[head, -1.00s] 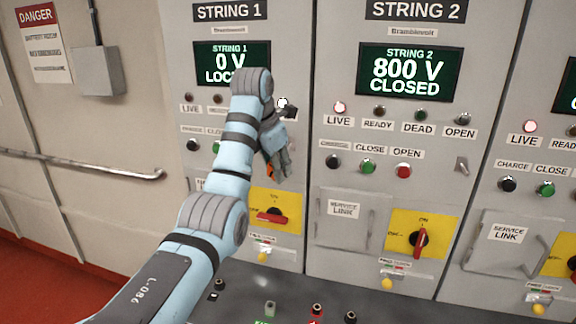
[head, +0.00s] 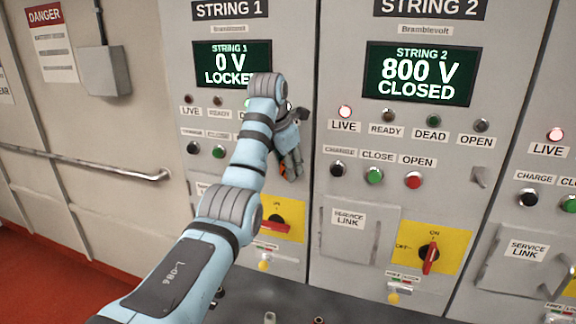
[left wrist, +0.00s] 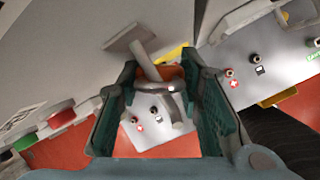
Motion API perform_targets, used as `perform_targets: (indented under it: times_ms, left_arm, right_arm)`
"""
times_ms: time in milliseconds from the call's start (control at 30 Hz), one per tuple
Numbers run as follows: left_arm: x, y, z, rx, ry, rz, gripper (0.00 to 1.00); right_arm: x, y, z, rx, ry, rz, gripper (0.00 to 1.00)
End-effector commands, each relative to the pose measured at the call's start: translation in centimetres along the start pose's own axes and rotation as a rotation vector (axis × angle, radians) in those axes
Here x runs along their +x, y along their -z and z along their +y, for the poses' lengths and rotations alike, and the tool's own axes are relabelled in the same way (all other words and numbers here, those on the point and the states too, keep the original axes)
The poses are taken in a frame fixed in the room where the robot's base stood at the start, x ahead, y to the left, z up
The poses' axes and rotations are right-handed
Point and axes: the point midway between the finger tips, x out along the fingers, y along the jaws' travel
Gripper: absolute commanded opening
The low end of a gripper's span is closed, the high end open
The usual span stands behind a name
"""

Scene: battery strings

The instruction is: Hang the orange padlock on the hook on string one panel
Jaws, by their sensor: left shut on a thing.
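My left gripper (head: 289,168) is in front of the right part of the string one panel (head: 237,131), above its yellow switch plate. It is shut on the orange padlock (head: 284,171), of which only a small orange part shows in the head view. In the left wrist view the orange padlock body (left wrist: 172,72) shows between the green-padded fingers. A pale peg, probably the hook (left wrist: 143,58), sticks out from a small plate close to the padlock. I cannot tell whether the shackle is around it. In the head view my gripper hides that spot. My right gripper is not in view.
The string one display (head: 232,64) reads 0 V, its lower line partly covered by my arm. A red rotary handle (head: 271,222) sits below my gripper. The string two panel (head: 410,131) is to the right, with its own small metal fitting (head: 479,177). A handrail (head: 110,172) runs along the left wall.

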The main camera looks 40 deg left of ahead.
Motion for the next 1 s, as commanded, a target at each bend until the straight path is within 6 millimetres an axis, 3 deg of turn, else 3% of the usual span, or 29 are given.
perform_targets:
  times_ms: [433, 467, 567, 1000]
  left_arm:
    - [0.01, -0.01, -0.04, 0.0, 0.0, 0.0, 0.04]
    - [0.01, -0.01, -0.04, 0.0, 0.0, 0.0, 0.37]
    - [0.0, -0.01, -0.03, 0.0, 0.0, 0.0, 0.53]
    - [-0.2, 0.24, 0.13, -0.004, -0.002, 0.001, 0.56]
  right_arm:
    - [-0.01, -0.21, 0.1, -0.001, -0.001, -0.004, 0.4]
    - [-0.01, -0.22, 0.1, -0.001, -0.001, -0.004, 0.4]
    - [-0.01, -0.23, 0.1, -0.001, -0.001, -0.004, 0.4]
    - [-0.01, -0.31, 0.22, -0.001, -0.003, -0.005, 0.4]
